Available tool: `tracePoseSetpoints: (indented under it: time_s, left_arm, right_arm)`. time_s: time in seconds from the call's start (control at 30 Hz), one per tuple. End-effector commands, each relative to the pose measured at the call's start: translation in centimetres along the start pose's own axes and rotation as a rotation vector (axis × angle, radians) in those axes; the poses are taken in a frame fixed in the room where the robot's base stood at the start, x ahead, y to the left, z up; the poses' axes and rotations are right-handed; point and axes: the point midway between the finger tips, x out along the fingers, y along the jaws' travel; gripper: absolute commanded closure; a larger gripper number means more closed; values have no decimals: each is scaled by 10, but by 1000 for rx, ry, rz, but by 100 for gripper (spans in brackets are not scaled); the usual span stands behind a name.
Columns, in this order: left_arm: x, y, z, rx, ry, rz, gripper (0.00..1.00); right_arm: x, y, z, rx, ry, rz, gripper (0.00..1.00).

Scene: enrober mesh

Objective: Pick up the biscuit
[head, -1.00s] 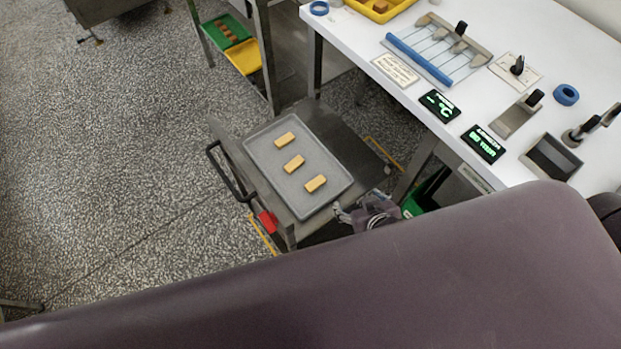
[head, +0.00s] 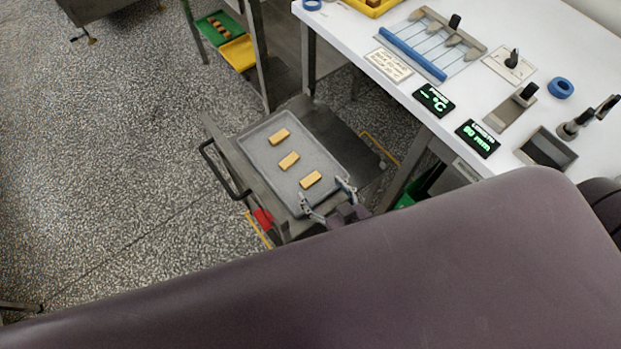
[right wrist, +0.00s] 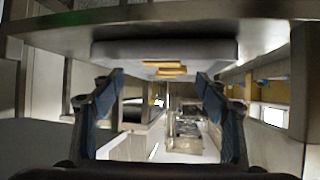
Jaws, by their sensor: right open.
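Three tan biscuits lie apart in a slanting row on a grey tray (head: 258,150): the far biscuit (head: 279,137), the middle biscuit (head: 289,161) and the near biscuit (head: 311,180). My right gripper (head: 325,194) is open at the near edge of the tray, its fingers spread on the near side of the near biscuit. It looks empty. In the right wrist view, the biscuits (right wrist: 168,68) and the tray (right wrist: 112,50) show beyond the open right fingers (right wrist: 160,92). My left gripper is not in view.
The tray sits on a metal cart with a black handle (head: 222,170). A white table (head: 385,85) with displays and tools stands to the right. A green tray (head: 218,30) and a yellow tray (head: 239,53) are farther back. Speckled floor is clear at left.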

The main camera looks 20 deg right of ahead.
Motion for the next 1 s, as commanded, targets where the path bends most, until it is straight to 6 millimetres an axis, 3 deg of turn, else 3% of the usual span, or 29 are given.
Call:
tracePoseSetpoints:
  time_s: [0.33,0.67,1.0]
  left_arm:
    - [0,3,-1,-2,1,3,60]
    - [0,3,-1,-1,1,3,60]
    - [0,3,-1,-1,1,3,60]
  right_arm:
    - [46,-4,2,-1,0,0,32]
    - [52,-4,3,-1,-2,0,32]
    - [52,-4,3,-1,-2,1,67]
